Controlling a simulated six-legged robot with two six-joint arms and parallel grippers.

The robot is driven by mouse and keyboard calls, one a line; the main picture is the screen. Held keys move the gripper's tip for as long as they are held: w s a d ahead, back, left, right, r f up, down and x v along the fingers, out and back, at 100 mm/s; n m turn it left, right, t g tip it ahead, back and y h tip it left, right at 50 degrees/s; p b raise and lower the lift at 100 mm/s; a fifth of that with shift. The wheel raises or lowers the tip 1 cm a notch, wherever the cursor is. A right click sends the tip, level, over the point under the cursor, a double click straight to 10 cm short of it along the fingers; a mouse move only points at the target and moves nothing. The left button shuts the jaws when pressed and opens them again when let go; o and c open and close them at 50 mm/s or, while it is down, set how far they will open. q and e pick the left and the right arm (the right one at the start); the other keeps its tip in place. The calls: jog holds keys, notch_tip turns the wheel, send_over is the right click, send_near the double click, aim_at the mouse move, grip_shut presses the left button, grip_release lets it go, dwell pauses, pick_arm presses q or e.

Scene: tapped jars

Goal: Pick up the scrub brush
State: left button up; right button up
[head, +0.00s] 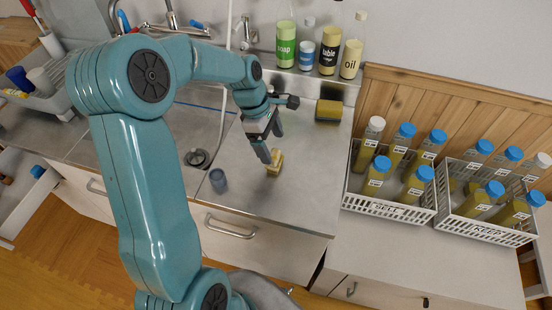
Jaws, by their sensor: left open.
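A small tan and yellow block-shaped thing (274,163), which looks like the scrub brush, stands on the steel counter (305,190) right of the sink drain. My left gripper (271,143) is open just above and behind it, pointing down. One finger comes close to its upper left side; I cannot tell whether they touch. Nothing shows between the fingers. My right gripper is not in view.
A dark blue-grey cup (218,181) stands left of the brush. A yellow and dark roll or sponge (328,110) lies at the counter's back. Two white crates (392,206) of blue- and white-capped jars stand to the right.

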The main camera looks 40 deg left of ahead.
aim_at(274, 154)
pick_arm(q)
jog(key=shift+s+d+f, duration=0.3)
jog(key=shift+d+f, duration=0.1)
jog(key=x, duration=0.5)
jog(key=shift+w+a+f+p, duration=0.1)
jog(key=shift+w+a+p, duration=0.05)
jog(key=shift+a+p, duration=0.2)
jog(key=shift+d, duration=0.25)
jog(key=shift+f, duration=0.1)
jog(key=c, duration=0.9)
jog(key=shift+c, duration=1.3)
